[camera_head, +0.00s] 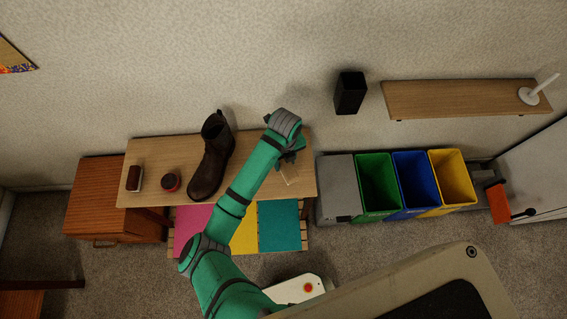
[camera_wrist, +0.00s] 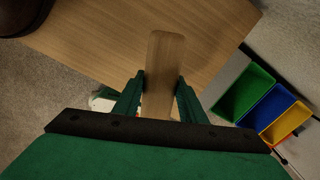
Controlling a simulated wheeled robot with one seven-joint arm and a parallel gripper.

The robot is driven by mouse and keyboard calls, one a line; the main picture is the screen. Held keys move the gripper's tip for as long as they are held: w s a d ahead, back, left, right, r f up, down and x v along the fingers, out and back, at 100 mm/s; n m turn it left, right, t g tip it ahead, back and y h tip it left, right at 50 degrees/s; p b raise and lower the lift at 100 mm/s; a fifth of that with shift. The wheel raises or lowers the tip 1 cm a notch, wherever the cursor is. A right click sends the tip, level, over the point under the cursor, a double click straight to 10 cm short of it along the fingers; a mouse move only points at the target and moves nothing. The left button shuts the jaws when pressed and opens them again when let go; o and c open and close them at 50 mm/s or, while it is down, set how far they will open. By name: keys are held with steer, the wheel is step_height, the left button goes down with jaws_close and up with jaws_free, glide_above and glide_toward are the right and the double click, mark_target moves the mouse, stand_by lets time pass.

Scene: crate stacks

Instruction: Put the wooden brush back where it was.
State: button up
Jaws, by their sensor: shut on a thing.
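The wooden brush (camera_wrist: 164,65) is a light-brown, flat wooden piece with a rounded end in the wrist view. My gripper (camera_wrist: 160,83) is shut on it, one green finger on each side. The near end of the brush is hidden by my gripper. In the head view my gripper (camera_head: 291,158) is over the right end of the wooden table (camera_head: 260,147), and the brush (camera_head: 289,175) shows pale below it. I cannot tell whether the brush touches the tabletop.
A dark brown boot (camera_head: 212,160), a small round tin (camera_head: 170,182) and a dark brown brush-like block (camera_head: 134,179) stand on the table's left half. Green (camera_head: 378,183), blue (camera_head: 415,181) and yellow (camera_head: 452,176) bins stand to the right. The tabletop around the brush is clear.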

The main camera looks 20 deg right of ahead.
mark_target(283, 164)
steer(key=shift+w+f, duration=0.65)
steer(key=shift+f, duration=1.6)
steer(key=shift+f, duration=0.1)
steer(key=o, duration=1)
steer(key=shift+c, duration=0.2)
step_height(283, 164, up, 12)
steer(key=shift+s+r, duration=0.1)
